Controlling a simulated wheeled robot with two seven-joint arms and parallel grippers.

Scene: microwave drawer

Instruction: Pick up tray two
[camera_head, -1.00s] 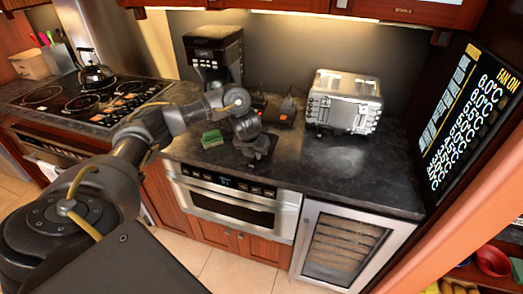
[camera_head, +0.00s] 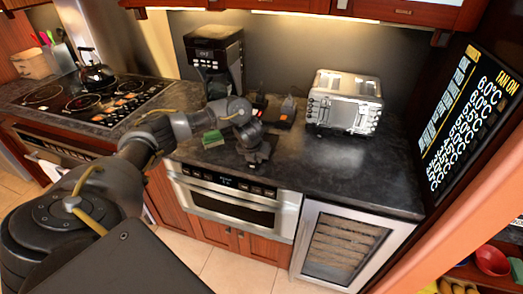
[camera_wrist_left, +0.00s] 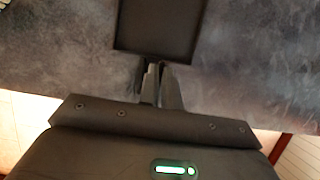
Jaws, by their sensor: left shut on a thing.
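My left gripper (camera_head: 258,153) is over the dark counter, between the green sponge and the toaster, above the microwave drawer. In the left wrist view its fingers (camera_wrist_left: 153,78) are shut on the near edge of a dark, flat, rimmed tray (camera_wrist_left: 160,28), which extends away from the fingertips and out of the top of the picture. In the head view the tray is small and dark against the counter, partly hidden by the gripper, and its gap to the counter cannot be told. No number shows on it. My right gripper is not in view.
A green sponge (camera_head: 212,139) lies left of the gripper. A coffee maker (camera_head: 214,62) stands behind, and a silver toaster (camera_head: 344,103) stands to the right. The stainless microwave drawer (camera_head: 232,201) is shut below the counter (camera_head: 350,170). The counter's front right is clear.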

